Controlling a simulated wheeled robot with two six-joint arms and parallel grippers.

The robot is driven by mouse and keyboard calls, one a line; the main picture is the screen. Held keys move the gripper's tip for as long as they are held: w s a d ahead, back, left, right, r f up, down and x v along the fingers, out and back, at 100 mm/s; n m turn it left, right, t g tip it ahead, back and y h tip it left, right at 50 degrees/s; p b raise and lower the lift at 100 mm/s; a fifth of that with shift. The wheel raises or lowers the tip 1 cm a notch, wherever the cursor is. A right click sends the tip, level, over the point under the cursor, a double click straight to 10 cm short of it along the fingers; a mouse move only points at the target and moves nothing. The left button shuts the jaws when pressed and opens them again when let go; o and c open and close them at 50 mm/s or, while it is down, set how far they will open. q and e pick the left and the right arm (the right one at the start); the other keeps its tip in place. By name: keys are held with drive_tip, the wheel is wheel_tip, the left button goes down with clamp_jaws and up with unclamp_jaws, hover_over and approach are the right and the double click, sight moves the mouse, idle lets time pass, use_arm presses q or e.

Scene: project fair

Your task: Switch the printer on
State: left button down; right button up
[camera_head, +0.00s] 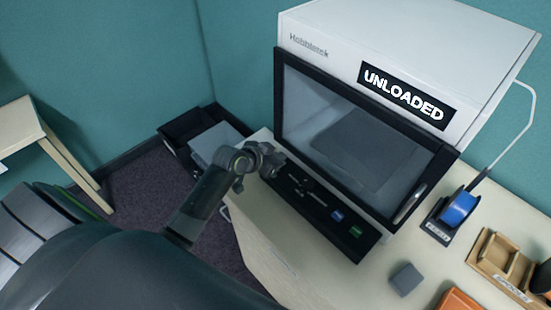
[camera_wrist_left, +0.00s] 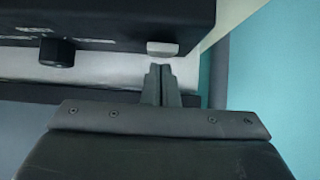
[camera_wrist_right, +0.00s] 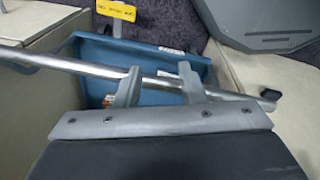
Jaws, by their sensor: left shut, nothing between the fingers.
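The white printer (camera_head: 430,50) has a dark-framed window and an "UNLOADED" label. My left gripper (camera_head: 277,164) is at the panel's left end. In the left wrist view its fingers (camera_wrist_left: 160,70) are shut and empty, their tips just below a light grey switch (camera_wrist_left: 162,48); I cannot tell whether they touch. A black knob (camera_wrist_left: 57,53) is farther left there. My right gripper (camera_wrist_right: 160,80) shows only in its wrist view, fingers apart.
A blue spool (camera_head: 459,208), a grey block (camera_head: 406,279) and a wooden holder (camera_head: 500,268) are right of the printer. In the right wrist view, a metal bar (camera_wrist_right: 60,64) crosses at the fingers above a blue bin (camera_wrist_right: 200,65). I cannot tell whether they touch it.

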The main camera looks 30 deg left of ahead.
use_arm(q)
drive_tip(key=shift+w+d+r, duration=0.15)
drive_tip(key=shift+w+r, duration=0.05)
drive_tip(key=shift+r, duration=0.05)
drive_tip(key=shift+s+a+r, duration=0.2)
drive_tip(key=shift+s+r, duration=0.05)
drive_tip(key=shift+s, duration=0.05)
drive_tip(key=b+v, duration=0.1)
drive_tip(key=v, duration=1.5)
drive_tip(key=shift+s+b, duration=0.2)
drive_tip(key=shift+b, duration=0.2)
drive_tip(key=shift+r, duration=0.1)
